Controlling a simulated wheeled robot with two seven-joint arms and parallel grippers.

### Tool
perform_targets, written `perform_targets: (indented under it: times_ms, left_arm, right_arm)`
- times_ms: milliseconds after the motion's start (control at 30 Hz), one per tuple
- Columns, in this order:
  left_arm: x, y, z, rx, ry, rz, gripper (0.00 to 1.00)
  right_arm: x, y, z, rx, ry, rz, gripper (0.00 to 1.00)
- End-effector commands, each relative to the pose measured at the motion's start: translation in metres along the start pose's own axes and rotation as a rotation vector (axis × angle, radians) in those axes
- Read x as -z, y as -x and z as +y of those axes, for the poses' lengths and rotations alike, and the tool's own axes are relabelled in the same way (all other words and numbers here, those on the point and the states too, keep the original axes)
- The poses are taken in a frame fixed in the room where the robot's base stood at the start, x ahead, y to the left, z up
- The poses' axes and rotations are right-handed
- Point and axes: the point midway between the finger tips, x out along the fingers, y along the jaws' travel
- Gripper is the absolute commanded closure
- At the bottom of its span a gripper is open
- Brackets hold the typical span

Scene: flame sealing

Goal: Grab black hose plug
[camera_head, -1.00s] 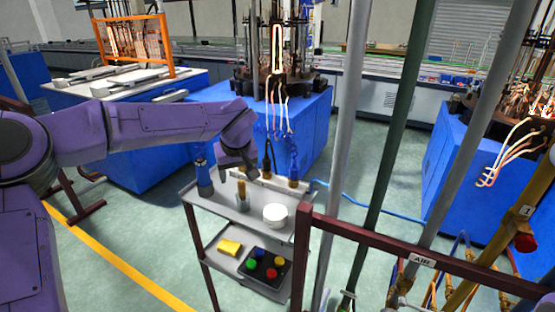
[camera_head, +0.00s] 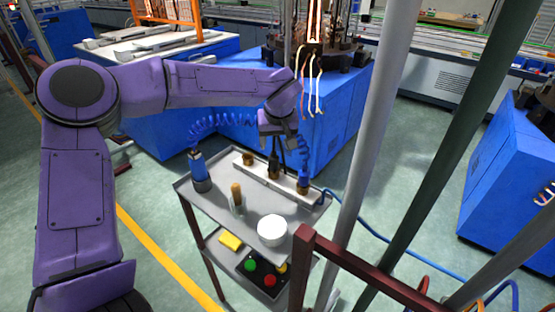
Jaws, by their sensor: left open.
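The black hose plug (camera_head: 274,158) stands upright in the white holder bar (camera_head: 260,184) at the back of the grey cart, with a brass-coloured lower part. My left gripper (camera_head: 281,144) is open, pointing down just above the plug. Its fingers partly hide the plug's top, and I cannot tell whether they touch it. A blue hose plug (camera_head: 304,177) stands at the right end of the same bar. My right gripper is not in view.
The cart's top shelf (camera_head: 212,208) also carries a blue torch-like tool (camera_head: 200,171), a glass with a brown-handled item (camera_head: 237,199) and a white round container (camera_head: 272,230). A grey pole (camera_head: 372,150) stands close at the right.

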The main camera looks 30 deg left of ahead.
Motion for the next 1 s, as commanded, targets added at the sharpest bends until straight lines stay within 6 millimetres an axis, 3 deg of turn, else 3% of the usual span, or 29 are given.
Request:
perform_targets:
  times_ms: [500, 733, 767, 933, 1000]
  left_arm:
    - [0.0, -0.077, -0.006, 0.001, 0.001, -0.001, 0.34]
    - [-0.001, -0.082, -0.006, 0.0, 0.003, 0.001, 0.34]
    - [-0.001, -0.082, -0.006, 0.0, 0.003, 0.001, 0.38]
    - [-0.001, -0.082, -0.006, 0.0, 0.003, 0.001, 0.93]
    - [0.0, -0.081, -0.006, 0.0, 0.003, 0.001, 0.98]
  right_arm:
    - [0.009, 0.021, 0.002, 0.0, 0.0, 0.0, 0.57]
    - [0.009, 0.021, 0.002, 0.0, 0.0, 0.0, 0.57]
    - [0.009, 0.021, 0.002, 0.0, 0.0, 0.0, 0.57]
    - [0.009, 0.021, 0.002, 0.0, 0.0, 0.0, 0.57]
    - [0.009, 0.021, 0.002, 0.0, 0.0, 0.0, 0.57]
